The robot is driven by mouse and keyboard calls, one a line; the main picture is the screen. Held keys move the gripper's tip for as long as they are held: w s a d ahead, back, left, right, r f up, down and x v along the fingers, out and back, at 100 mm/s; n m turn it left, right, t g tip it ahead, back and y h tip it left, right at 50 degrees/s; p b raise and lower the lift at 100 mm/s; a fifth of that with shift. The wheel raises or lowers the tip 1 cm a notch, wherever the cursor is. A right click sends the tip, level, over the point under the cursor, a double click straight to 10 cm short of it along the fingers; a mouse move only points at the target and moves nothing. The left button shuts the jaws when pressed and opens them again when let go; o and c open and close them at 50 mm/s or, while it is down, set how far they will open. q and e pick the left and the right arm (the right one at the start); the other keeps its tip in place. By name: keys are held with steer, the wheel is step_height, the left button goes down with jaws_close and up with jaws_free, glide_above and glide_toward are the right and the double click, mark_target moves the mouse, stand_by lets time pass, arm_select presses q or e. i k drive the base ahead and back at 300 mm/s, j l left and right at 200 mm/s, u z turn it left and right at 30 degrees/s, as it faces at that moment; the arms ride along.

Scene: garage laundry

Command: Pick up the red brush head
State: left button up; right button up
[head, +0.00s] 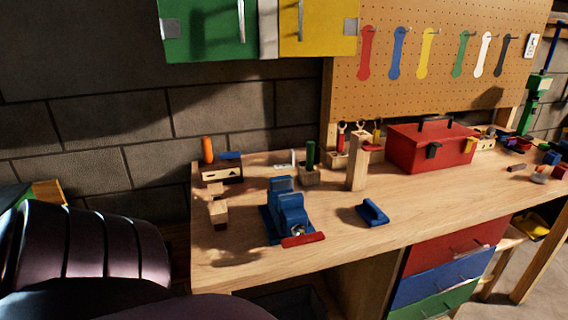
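I cannot pick out a red brush head for certain. A small red piece (373,147) shows at the top of an upright wooden block (357,172). Other small red pieces lie at the bench's far right, too small to tell apart. Neither of my grippers is in view. A dark rounded part at the lower left looks like my own arm.
The wooden workbench (340,238) holds a red toolbox (430,147), a blue tool (372,212), a wooden box (221,171) and an orange-handled tool (208,150). A pegboard (440,75) hangs behind. Green and yellow cabinets hang above. The bench's front right is mostly clear.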

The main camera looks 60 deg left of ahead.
mark_target(174, 269)
steer(key=i+u, duration=0.1)
steer(key=u, duration=0.7)
steer(key=i+l+u, duration=0.1)
steer(key=u, duration=1.8)
